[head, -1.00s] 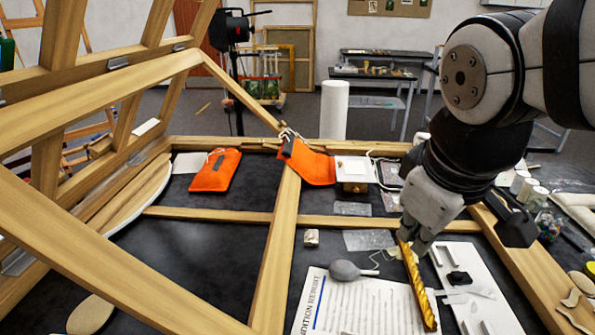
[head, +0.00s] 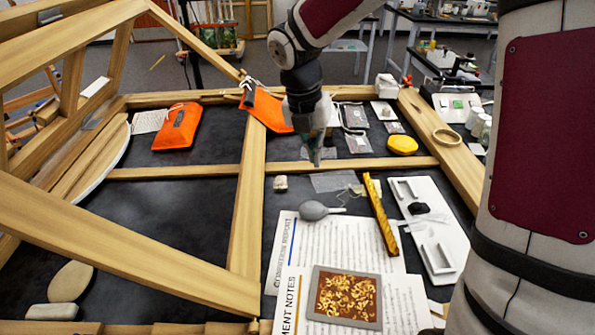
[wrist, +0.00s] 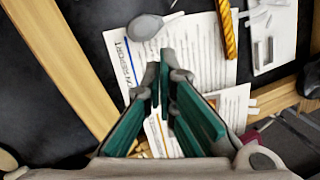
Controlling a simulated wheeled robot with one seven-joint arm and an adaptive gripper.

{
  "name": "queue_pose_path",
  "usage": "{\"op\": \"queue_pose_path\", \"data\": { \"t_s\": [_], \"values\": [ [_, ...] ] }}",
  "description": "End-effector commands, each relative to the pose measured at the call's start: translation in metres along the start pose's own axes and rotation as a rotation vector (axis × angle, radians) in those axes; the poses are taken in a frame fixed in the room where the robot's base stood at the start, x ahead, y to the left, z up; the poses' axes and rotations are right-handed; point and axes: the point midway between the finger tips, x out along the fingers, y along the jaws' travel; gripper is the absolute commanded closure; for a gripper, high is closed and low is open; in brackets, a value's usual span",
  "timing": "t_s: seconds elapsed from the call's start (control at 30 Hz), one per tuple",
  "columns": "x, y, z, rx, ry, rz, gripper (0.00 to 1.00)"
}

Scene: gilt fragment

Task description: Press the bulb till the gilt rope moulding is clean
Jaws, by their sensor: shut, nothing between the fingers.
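The gilt rope moulding (head: 380,214) is a golden twisted strip lying on the right edge of the printed sheets. Its end also shows in the wrist view (wrist: 227,30). The grey rubber bulb (head: 313,210) lies on the top sheet, left of the moulding, its thin nozzle pointing toward it. The bulb also shows near the top of the wrist view (wrist: 145,27). My gripper (head: 316,163) is shut and empty, apart from both, behind the bulb in the head view. Its green fingers (wrist: 160,78) are together in the wrist view. Any dirt on the moulding is too small to tell.
A white tray (head: 436,240) lies right of the moulding. A small framed gilt panel (head: 345,297) lies on the sheets in front. Wooden beams (head: 250,195) cross the dark table. An orange pouch (head: 178,127) and a yellow object (head: 403,144) lie farther back.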

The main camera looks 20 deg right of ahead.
Motion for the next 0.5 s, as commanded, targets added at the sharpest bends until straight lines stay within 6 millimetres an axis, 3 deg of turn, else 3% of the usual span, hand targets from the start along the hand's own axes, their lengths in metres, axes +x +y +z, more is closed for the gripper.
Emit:
{"op": "queue_pose_path", "data": {
  "t_s": [0.2,0.5],
  "values": [
    [0.025,0.02,0.011,-0.27,0.04,0.026,1.0],
    [0.032,0.025,0.015,-0.353,0.046,0.036,1.0]
  ]
}}
